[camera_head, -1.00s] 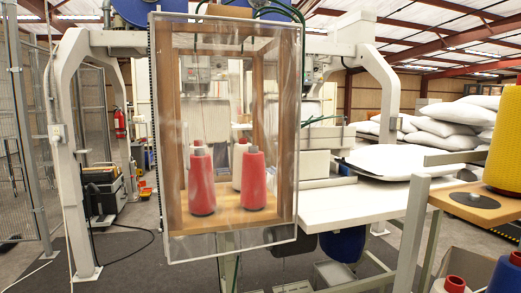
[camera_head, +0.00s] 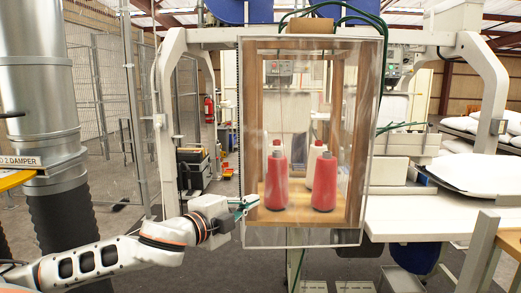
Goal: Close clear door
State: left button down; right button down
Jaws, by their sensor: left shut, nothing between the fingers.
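The clear door (camera_head: 345,235) is a transparent panel with a thin pale frame on the front of a wooden thread cabinet (camera_head: 249,120). The door's outline sits slightly off the wooden frame, so I cannot tell whether it is fully flush. Behind it stand red thread cones (camera_head: 275,183) and white cones. My left gripper (camera_head: 250,202) reaches in from the left at the door's lower left edge. Its fingers are shut and empty, touching or very near the edge. My right gripper is not in view.
A large metal duct (camera_head: 40,80) with a black hose stands at the far left. A white machine frame (camera_head: 165,120) surrounds the cabinet. A white worktable (camera_head: 430,217) extends right, with a pale pillow (camera_head: 470,172) on it. Floor on the left is open.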

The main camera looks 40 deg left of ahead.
pick_arm(q)
notch_tip(320, 180, up, 8)
jog(key=s+m+t, duration=0.1)
send_near(262, 158)
jog(key=shift+y, duration=0.3)
jog(key=w+d, duration=0.1)
jog(key=w+d+r, duration=0.1)
jog(key=d, duration=0.1)
jog(key=w+d+r, duration=0.1)
jog(key=w, duration=0.1)
jog(key=shift+d+r, duration=0.1)
jog(key=shift+d, duration=0.05)
jog(key=shift+s, duration=0.1)
